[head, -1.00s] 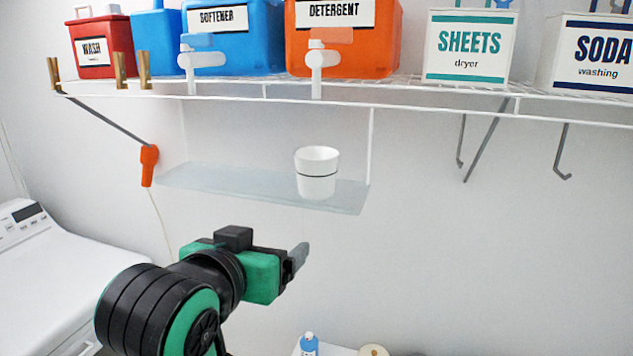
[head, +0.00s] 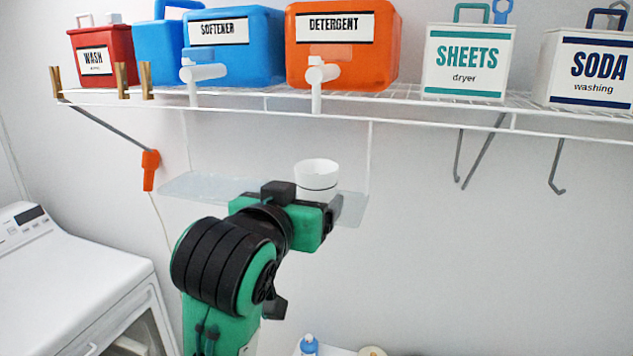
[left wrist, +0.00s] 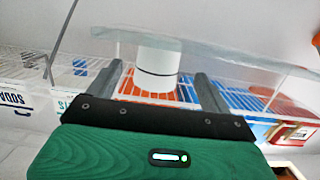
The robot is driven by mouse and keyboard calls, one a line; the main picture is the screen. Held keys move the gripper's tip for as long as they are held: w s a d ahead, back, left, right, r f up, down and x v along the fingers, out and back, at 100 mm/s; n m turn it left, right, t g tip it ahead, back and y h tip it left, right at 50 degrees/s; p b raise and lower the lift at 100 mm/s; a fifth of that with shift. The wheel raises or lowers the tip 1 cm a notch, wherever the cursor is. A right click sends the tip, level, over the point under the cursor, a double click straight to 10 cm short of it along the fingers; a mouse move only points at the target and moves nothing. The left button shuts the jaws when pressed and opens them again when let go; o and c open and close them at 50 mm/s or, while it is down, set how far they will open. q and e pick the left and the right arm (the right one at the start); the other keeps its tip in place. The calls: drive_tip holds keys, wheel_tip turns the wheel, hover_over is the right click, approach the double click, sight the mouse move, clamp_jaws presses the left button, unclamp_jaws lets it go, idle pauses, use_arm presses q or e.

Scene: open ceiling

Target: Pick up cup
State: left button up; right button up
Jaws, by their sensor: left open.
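A white cup (head: 317,174) with a thin dark line around it stands on a clear hanging shelf (head: 197,187) below the wire rack. My left gripper (head: 335,208) is in front of the cup and hides its lower part in the head view. In the left wrist view the cup (left wrist: 158,62) shows beyond and between the two spread fingers of my left gripper (left wrist: 160,80). The fingers look apart from the cup, and nothing is between their tips that I can see held. My right gripper is not in view.
A wire rack (head: 440,116) above holds a red wash box (head: 103,57), blue softener container (head: 232,48), orange detergent container (head: 342,45) and white boxes (head: 466,62). Grey hooks (head: 557,166) hang at right. A white washing machine (head: 70,270) stands at left.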

sight(310, 193)
use_arm(q)
drive_tip(key=shift+w+d+p, duration=0.2)
drive_tip(key=shift+w+p, duration=0.35)
drive_tip(key=p+x, duration=0.2)
drive_tip(key=x, duration=0.1)
drive_tip(key=shift+w+d+f, duration=0.25)
drive_tip(key=shift+w, duration=0.3)
drive_tip(key=c, duration=1.1)
drive_tip(key=shift+r, duration=0.15)
